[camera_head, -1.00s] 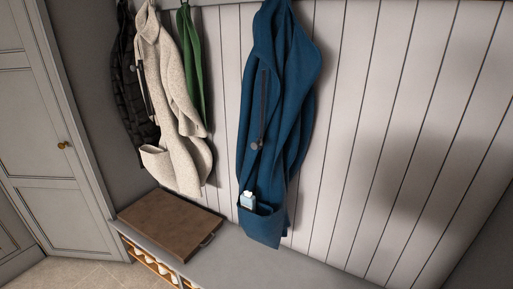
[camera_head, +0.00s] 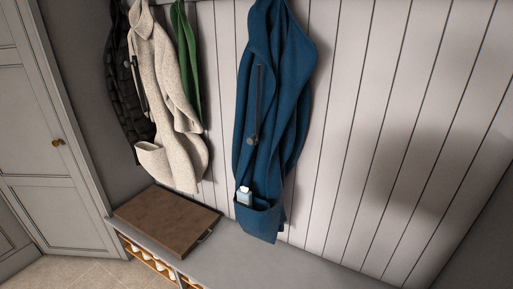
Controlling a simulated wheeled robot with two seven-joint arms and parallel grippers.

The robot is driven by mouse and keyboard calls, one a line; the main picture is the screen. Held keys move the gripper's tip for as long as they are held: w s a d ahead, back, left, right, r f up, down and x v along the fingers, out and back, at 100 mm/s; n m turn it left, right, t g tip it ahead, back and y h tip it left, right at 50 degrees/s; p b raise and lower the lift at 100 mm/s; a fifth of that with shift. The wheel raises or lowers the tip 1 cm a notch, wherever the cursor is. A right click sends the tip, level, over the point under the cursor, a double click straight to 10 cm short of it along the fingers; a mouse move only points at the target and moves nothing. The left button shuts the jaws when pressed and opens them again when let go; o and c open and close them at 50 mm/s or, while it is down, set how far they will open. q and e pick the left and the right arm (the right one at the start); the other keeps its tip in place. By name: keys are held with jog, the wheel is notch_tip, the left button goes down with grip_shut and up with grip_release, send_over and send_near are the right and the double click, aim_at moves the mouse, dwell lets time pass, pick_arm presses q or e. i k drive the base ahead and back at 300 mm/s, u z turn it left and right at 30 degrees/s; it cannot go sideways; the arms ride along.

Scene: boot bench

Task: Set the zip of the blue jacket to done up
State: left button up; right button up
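The blue jacket (camera_head: 270,100) hangs on the panelled wall near the middle of the head view, its top cut off by the frame edge. A dark zip strip (camera_head: 259,98) runs down its front. A round grey zip pull (camera_head: 253,140) sits at the strip's lower end. A small pale blue and white bottle-like item (camera_head: 245,196) sticks out of the jacket's lower pocket (camera_head: 259,218). Neither of my grippers shows in the view.
A cream coat (camera_head: 163,95), a green garment (camera_head: 188,60) and a black padded jacket (camera_head: 125,95) hang to the left. A brown board or lid (camera_head: 166,218) lies on the grey bench (camera_head: 262,262). The wall right of the blue jacket is clear.

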aim_at(250, 140)
jog(key=z, duration=2.75)
jog(key=k, duration=0.9)
jog(key=u, duration=1.15)
jog(key=i, duration=0.5)
jog(key=z, duration=0.05)
